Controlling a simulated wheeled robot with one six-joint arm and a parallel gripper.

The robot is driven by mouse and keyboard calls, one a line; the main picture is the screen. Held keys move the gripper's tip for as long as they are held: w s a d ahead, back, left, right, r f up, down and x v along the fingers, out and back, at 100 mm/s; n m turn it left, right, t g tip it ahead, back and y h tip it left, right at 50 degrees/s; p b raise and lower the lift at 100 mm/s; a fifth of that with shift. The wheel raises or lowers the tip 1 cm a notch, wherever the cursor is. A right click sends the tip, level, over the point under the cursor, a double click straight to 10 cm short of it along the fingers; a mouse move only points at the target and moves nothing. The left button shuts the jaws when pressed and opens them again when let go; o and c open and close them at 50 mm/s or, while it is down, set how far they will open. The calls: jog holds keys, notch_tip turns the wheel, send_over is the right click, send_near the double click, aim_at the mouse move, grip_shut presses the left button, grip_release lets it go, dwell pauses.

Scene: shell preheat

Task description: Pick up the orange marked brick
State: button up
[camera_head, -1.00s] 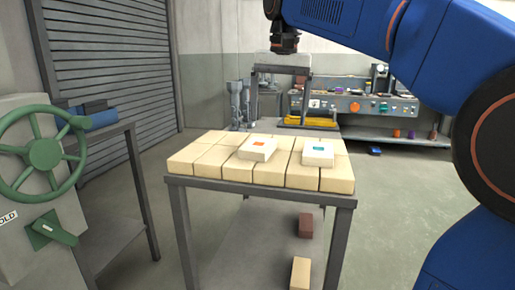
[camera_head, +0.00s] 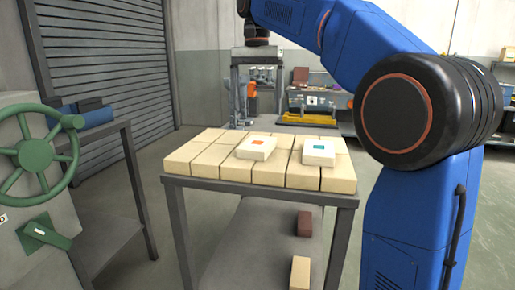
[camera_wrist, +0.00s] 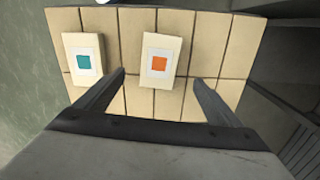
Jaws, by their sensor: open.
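The orange marked brick (camera_head: 256,149), cream with an orange square on a white label, lies on top of the cream brick layer on a metal stand. In the wrist view the orange marked brick (camera_wrist: 162,45) shows upper centre, its lower part between the lines of my two fingers. My gripper (camera_head: 258,88) is open and empty, pointing down, above and behind the stand in the head view. In the wrist view my gripper (camera_wrist: 159,77) has its fingertips apart on either side of the brick, seemingly above it. I see no contact.
A teal marked brick (camera_head: 319,152) lies to the right of the orange one, and to its left in the wrist view (camera_wrist: 83,60). The stand (camera_head: 260,192) has a lower shelf with a dark red brick (camera_head: 304,223) and a cream brick (camera_head: 300,272). A green handwheel (camera_head: 38,155) stands left.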

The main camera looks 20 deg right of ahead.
aim_at(257, 142)
notch_tip(257, 142, down, 12)
jog(key=shift+d+r, duration=0.1)
jog(key=shift+r, duration=0.15)
dwell(0.4)
jog(key=shift+c, duration=0.3)
jog(key=c, duration=1.3)
jog(key=shift+r, duration=0.15)
